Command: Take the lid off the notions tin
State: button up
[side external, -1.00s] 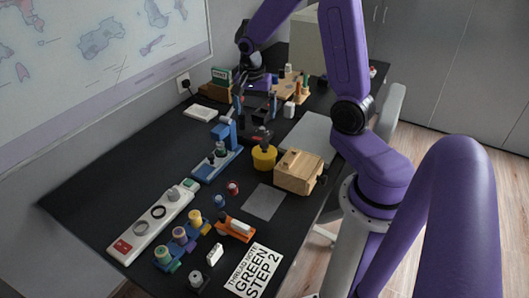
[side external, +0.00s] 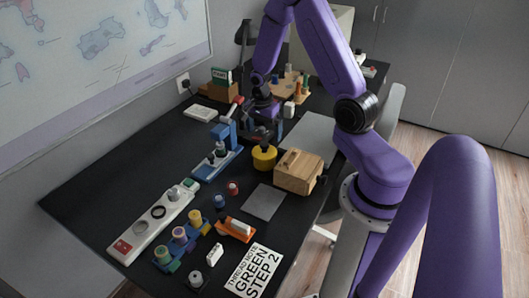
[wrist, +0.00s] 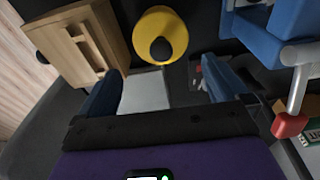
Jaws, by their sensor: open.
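The notions tin appears to be the round yellow tin (side external: 264,161) with a black knob (side external: 265,147) on its lid, standing upright on the dark desk. In the wrist view the yellow lid (wrist: 174,22) and its black knob (wrist: 161,50) show at top centre, with the lid on. The seam between lid and tin cannot be made out. My gripper (side external: 263,126) is behind the tin in the side view, apart from it. In the wrist view my gripper (wrist: 163,84) is open, with nothing between its fingers, and the tin lies beyond the fingertips.
A wooden box (side external: 298,172) stands close right of the tin. A blue press (side external: 217,158) with a red-knobbed lever (wrist: 289,125) stands to its left. A grey mat (side external: 264,202), several thread spools and a printed card (side external: 253,271) lie nearer the camera.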

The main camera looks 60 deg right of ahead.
aim_at(264, 144)
jog(key=shift+w+d+f, duration=0.1)
jog(key=shift+d+f, duration=0.1)
jog(key=shift+f, duration=1.65)
jog(key=shift+d+f, duration=0.15)
jog(key=shift+f, duration=1.7)
jog(key=c, duration=0.7)
